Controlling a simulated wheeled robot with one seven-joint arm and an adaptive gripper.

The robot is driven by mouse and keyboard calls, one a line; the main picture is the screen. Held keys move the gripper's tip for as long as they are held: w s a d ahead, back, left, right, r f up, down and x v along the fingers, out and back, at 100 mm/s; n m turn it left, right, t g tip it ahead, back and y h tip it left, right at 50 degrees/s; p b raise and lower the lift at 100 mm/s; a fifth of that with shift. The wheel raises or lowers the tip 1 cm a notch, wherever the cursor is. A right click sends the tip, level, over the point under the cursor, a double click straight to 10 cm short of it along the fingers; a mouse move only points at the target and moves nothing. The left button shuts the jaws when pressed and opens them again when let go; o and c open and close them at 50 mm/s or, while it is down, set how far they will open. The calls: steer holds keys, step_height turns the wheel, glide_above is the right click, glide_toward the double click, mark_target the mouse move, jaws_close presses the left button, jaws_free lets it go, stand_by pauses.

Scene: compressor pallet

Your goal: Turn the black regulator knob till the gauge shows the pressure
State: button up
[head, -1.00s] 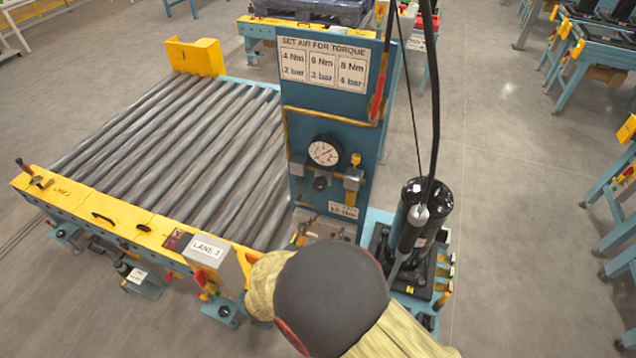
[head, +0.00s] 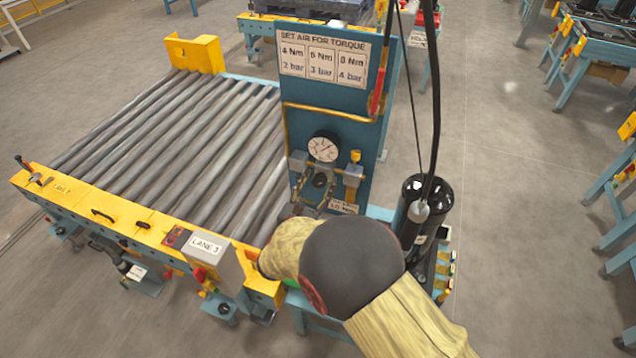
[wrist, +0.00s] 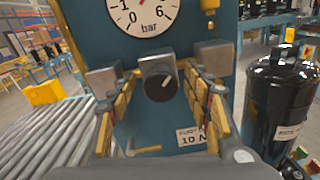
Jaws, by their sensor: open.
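The black regulator knob (wrist: 160,84) is on the blue panel (wrist: 185,125), just below the gauge (wrist: 143,10), in the wrist view. A pale mark on the knob points to the upper right. My gripper (wrist: 160,75) is open, with one finger on each side of the knob; I cannot tell whether they touch it. The wrist view cuts off the gauge's top and its needle reading. In the head view the gauge (head: 323,147) shows a needle, too small to read. The knob (head: 319,180) shows below it, above my gripper (head: 318,196).
A sign (head: 323,62) on the panel pairs torques with 2, 3 and 4 bar. A roller conveyor (head: 170,150) lies left of the panel. A black cylinder (head: 425,200) and hanging cables stand to the right. A small label (head: 343,207) sits low on the panel.

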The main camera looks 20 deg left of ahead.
steer(key=c, duration=0.3)
steer(key=c, duration=0.8)
steer(key=shift+c, duration=0.4)
